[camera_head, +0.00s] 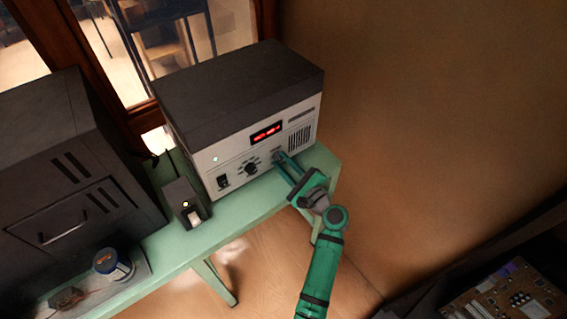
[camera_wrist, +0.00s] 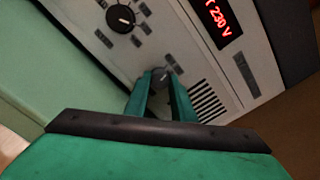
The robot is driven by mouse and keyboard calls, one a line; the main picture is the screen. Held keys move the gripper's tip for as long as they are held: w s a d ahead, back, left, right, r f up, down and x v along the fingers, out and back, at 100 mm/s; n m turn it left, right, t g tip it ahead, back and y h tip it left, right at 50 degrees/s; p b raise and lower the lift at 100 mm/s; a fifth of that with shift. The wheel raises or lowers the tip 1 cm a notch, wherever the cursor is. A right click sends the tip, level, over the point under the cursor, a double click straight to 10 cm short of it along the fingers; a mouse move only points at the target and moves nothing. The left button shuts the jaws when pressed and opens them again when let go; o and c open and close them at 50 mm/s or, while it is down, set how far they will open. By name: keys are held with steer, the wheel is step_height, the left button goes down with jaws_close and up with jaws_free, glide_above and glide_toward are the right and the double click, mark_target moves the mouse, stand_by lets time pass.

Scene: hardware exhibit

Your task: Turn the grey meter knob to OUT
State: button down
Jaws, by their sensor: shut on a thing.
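The grey meter knob (camera_wrist: 161,73) is on the front panel of a white-fronted, black-topped unit (camera_head: 240,85). In the wrist view its small round face shows between my fingertips. My gripper (camera_head: 279,158) is shut on this knob; it also shows in the wrist view (camera_wrist: 161,76). In the head view my fingers largely hide the knob. Small dark labels (camera_wrist: 181,68) surround it, too blurred to read, so I cannot tell its setting. The red display (camera_wrist: 218,17) reads "T 230 V" in the part that shows.
A larger black knob (camera_wrist: 120,18) with a white pointer sits beside the grey one. A black switch (camera_head: 223,182) is farther left. A small dark box (camera_head: 186,203) stands on the green bench (camera_head: 243,213), near a dark cabinet (camera_head: 70,170) and a blue can (camera_head: 114,265).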

steer(key=shift+a+n, duration=0.15)
steer(key=shift+n, duration=0.55)
steer(key=c, duration=1.5)
jaws_free()
steer(key=shift+w, duration=0.1)
steer(key=v, duration=1.1)
steer(key=shift+w, duration=0.1)
